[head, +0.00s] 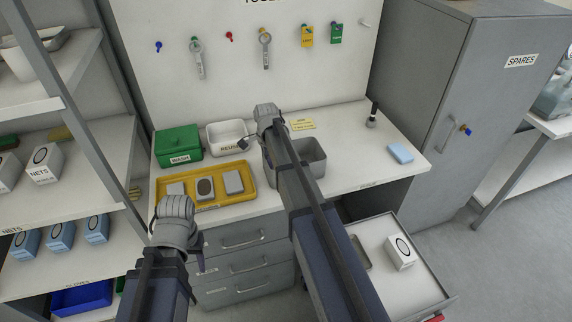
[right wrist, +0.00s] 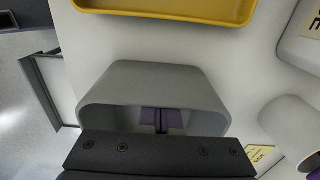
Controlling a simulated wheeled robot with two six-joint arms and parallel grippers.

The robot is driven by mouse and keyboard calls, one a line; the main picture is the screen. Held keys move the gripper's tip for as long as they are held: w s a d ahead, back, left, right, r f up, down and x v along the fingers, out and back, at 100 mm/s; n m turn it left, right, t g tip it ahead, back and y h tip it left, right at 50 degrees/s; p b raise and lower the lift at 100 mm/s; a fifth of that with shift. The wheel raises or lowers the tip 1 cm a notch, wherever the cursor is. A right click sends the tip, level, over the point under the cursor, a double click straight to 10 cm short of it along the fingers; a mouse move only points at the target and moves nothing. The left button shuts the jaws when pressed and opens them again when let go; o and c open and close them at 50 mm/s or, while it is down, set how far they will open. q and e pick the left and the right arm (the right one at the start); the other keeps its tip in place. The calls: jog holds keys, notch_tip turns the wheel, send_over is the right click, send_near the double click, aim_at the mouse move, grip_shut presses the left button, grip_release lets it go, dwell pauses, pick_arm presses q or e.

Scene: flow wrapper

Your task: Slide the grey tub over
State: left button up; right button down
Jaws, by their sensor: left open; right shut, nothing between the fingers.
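The grey tub (head: 314,160) stands on the white worktop, open at the top, partly hidden behind my right arm. In the right wrist view the grey tub (right wrist: 150,75) fills the middle, close to the dark gripper body. My right gripper (head: 268,114) is shut and empty, reaching over the worktop at the tub's left far side. My left gripper (head: 176,208) is open and empty, in front of the yellow tray.
The yellow tray (head: 244,201) with grey parts lies left of the tub. A green box (head: 178,143) and a white bin (head: 226,131) stand behind it. A yellow label (head: 302,124), a dark-handled stamp (head: 372,118) and a blue block (head: 400,153) are farther right. An open drawer (head: 430,279) juts out below.

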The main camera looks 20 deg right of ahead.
jog(key=shift+a, duration=0.3)
jog(key=shift+d, duration=0.1)
jog(key=shift+d, duration=0.4)
jog(key=d, duration=0.3)
jog(key=shift+s+d+r+p, duration=0.1)
jog(key=shift+s+r+p, duration=0.1)
jog(key=shift+r+p, duration=0.2)
notch_tip(320, 180, up, 9)
jog(key=p, duration=0.9)
jog(key=shift+r, duration=0.1)
